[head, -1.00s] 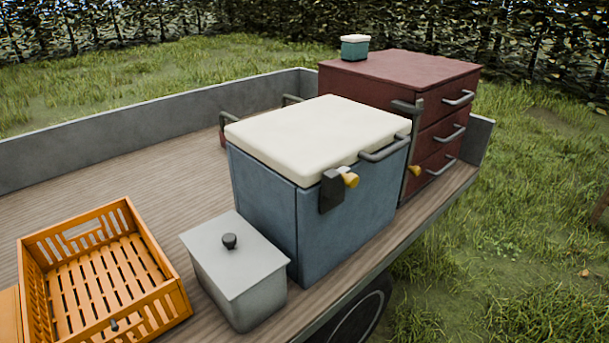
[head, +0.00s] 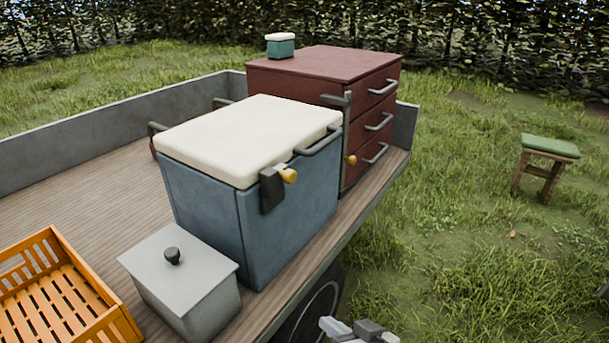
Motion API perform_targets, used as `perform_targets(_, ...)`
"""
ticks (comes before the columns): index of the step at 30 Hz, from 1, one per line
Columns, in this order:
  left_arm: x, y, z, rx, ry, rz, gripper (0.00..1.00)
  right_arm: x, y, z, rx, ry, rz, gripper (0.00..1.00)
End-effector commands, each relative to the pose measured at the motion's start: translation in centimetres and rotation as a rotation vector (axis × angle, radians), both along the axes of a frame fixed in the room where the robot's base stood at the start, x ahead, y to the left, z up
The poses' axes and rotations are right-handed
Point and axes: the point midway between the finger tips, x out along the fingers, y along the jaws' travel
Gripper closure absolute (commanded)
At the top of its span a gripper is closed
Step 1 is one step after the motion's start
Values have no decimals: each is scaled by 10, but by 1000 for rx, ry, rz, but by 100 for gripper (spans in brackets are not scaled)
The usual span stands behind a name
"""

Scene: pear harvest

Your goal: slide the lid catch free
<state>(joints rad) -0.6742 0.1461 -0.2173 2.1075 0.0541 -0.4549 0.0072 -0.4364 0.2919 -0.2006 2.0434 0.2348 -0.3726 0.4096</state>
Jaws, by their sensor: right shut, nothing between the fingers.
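A blue cool box (head: 290,225) with a cream lid (head: 250,135) stands on the trailer bed. The lid lies flat on the box. The lid catch, a dark plate (head: 271,190) with a yellow knob (head: 289,176), sits on the front face just under the lid edge. A grey bar handle (head: 318,141) is on the lid's front edge. My right gripper (head: 358,328) shows at the bottom edge, below and right of the catch, well apart from it. It is shut and empty. My left gripper is not in view.
A grey lidded tin (head: 190,290) stands left of the cool box, close to it. An orange crate (head: 60,295) is at lower left. A red drawer cabinet (head: 310,66) stands behind, with a small teal box (head: 280,45) on top. A green stool (head: 550,147) stands on open grass.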

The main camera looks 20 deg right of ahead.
Motion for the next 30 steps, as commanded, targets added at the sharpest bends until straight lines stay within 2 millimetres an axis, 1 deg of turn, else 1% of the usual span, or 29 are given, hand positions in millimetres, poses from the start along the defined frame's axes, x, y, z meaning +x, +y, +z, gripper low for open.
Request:
perform_targets(1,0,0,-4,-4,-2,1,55,35,-14,24,123,-49,-35,100)
perform_targets(2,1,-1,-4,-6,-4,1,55,52,-21,38,209,-67,-56,100)
perform_targets(3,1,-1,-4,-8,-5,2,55,72,-30,59,323,-85,-78,100)
perform_targets(5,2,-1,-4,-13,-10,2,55,99,-44,90,486,-109,-103,100)
perform_targets(6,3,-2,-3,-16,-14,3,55,113,-53,111,584,-122,-113,100)
perform_targets(9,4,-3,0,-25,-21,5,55,138,-71,154,782,-144,-123,100)
perform_targets(12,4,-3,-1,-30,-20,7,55,150,-82,180,900,-150,-124,100)
perform_targets(15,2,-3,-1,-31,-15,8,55,154,-85,189,945,-150,-123,100)
perform_targets(25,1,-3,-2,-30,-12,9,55,155,-84,189,946,-149,-123,100)
perform_targets(28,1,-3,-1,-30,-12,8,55,163,-81,190,947,-149,-124,100)
perform_targets(30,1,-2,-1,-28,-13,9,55,173,-78,192,947,-150,-124,100)
